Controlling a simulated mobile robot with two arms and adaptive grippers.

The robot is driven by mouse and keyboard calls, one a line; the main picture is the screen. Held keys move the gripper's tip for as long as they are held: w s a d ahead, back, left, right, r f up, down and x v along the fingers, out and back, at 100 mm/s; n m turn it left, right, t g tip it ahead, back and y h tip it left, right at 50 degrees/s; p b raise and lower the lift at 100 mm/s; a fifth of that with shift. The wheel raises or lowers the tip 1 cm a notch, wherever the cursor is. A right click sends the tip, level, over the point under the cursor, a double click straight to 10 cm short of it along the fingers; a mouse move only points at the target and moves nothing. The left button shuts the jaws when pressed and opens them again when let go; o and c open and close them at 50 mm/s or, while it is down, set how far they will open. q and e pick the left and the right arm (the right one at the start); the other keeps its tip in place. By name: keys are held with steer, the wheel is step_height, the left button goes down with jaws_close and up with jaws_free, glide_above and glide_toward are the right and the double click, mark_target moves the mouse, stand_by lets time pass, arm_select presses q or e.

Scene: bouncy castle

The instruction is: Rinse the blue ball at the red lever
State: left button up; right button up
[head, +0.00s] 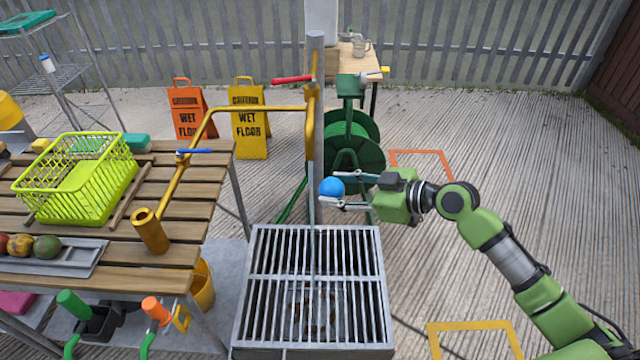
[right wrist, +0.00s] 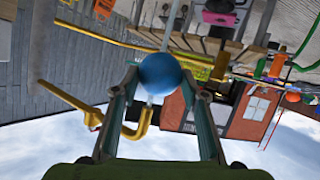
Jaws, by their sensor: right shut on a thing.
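The blue ball (head: 331,188) is held between the fingertips of my right gripper (head: 342,191), above the back of the floor grate and just right of the grey post (head: 315,185). In the right wrist view the ball (right wrist: 160,74) sits between both fingers (right wrist: 160,88). The red lever (head: 292,79) sticks out left from the top of the yellow pipework (head: 310,115), above and left of the ball. My left gripper is not in view.
A metal grate (head: 258,290) stands below. A green hose reel (head: 358,145) stands behind the ball. The floor at right is mostly clear.

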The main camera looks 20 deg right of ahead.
mark_target(342, 197)
steer(key=shift+s+d+f+b, duration=0.1)
steer(key=shift+s+d+b, duration=0.15)
steer(key=shift+s+d, duration=0.4)
steer(key=shift+s+d+b, duration=0.25)
steer(key=shift+s+d, duration=0.15)
steer(key=shift+s, duration=0.4)
steer(key=shift+s+d, duration=0.35)
steer(key=shift+s, duration=0.15)
steer(key=s+d+r, duration=0.2)
steer(key=s+r, duration=0.2)
steer(key=shift+d+r+p, duration=0.15)
steer(key=shift+d+p, duration=0.2)
steer(key=shift+p, duration=0.1)
